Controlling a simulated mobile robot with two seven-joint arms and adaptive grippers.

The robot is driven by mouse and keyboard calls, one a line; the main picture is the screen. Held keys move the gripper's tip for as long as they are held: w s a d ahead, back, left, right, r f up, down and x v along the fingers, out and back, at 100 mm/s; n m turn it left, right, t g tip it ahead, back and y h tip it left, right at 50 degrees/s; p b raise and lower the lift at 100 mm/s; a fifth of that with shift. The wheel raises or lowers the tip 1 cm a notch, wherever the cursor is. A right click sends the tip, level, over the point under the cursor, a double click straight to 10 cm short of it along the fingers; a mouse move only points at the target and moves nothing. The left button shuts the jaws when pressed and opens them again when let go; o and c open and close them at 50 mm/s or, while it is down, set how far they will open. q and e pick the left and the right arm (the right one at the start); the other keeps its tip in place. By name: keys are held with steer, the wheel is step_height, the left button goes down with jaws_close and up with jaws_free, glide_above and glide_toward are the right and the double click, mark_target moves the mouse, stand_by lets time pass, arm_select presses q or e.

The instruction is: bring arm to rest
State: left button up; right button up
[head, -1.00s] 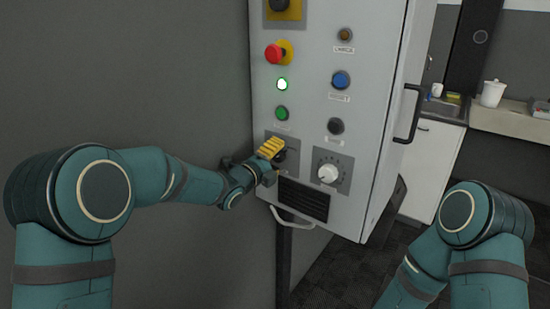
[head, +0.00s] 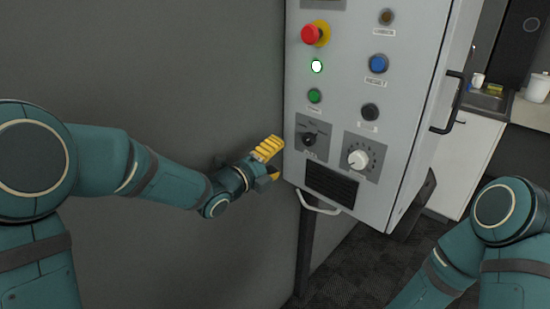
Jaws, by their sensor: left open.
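My left arm (head: 160,180) comes in from the left, bent at the elbow. Its gripper (head: 273,160), with yellow fingers, is open and empty just left of the grey control cabinet (head: 350,95). It looks apart from the cabinet's front, near the height of a black rotary selector (head: 309,139) on a dark plate. My right arm (head: 465,250) shows at the lower right, pointing downward. Its gripper is out of the picture.
The cabinet carries a red emergency button (head: 315,34), a lit white lamp (head: 316,66), a green button (head: 314,96), a blue button (head: 379,64) and a white dial (head: 358,159). A black door handle (head: 455,105) sticks out at its right. A counter with a sink (head: 487,100) stands behind.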

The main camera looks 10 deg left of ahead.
arm_select(q)
steer(key=shift+f, duration=0.1)
steer(key=s+a+f+n+g+y, duration=0.1)
steer(key=s+f+n+g+y, duration=0.25)
steer(key=f+n, duration=0.7)
steer(key=s+a+f+n+g+y, duration=0.2)
steer(key=s+f+n, duration=0.35)
steer(key=f, duration=0.95)
steer(key=s+f+n+g, duration=0.3)
steer(key=s+f+n, duration=0.3)
steer(key=s, duration=0.3)
steer(key=s+f+n+g+y, duration=0.1)
steer(key=s+f+n+g, duration=0.3)
steer(key=s+f+n, duration=0.3)
steer(key=shift+s+d+f, duration=0.2)
steer(key=shift+s+f, duration=0.1)
steer(key=shift+s, duration=0.75)
